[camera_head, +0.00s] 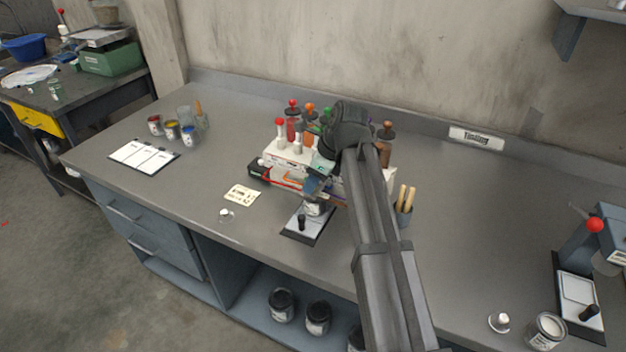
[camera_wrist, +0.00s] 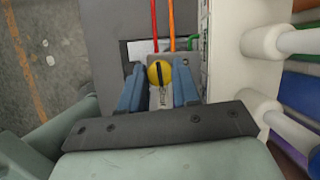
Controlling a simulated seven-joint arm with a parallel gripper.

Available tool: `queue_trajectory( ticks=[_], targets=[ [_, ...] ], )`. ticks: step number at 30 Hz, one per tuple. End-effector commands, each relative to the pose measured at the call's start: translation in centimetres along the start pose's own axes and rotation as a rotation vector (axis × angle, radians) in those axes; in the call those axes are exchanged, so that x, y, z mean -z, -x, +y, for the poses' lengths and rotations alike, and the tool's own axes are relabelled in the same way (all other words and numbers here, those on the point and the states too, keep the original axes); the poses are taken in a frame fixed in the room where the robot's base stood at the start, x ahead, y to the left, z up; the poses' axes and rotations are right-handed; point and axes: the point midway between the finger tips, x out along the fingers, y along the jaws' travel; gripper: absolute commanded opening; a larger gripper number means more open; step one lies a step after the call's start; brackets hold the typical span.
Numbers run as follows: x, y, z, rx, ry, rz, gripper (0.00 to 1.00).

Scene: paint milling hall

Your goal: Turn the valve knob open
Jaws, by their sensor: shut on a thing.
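The valve knob (camera_wrist: 159,72) is a small round yellow knob with a dark bar across its face. In the wrist view the bar runs roughly along the picture's upright direction. My gripper (camera_wrist: 160,80) has its two blue fingers on either side of the knob, shut on it. In the head view my gripper (camera_head: 318,182) is at the front of the white dispenser (camera_head: 352,182), and the knob is hidden there. The dispenser's white side (camera_wrist: 228,50) is close to the right of my fingers in the wrist view.
Bottles with coloured tops (camera_head: 281,132) stand on the dispenser. A small stand (camera_head: 297,236) with a can is below my gripper. A cup with wooden sticks (camera_head: 403,215) stands to the right. Red and orange tubes (camera_wrist: 154,22) run beyond the knob. The bench's right middle is clear.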

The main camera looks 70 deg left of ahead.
Motion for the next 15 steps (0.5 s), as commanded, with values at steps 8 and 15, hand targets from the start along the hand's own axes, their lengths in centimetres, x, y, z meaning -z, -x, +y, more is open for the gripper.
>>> queue_trajectory(
  ticks=[8,15],
  targets=[
    [-0.13,0.03,-0.29,-0.089,0.212,-0.001,0.01],
    [-0.1,0.03,-0.2,-0.114,0.276,-0.003,0.01]
  ],
)
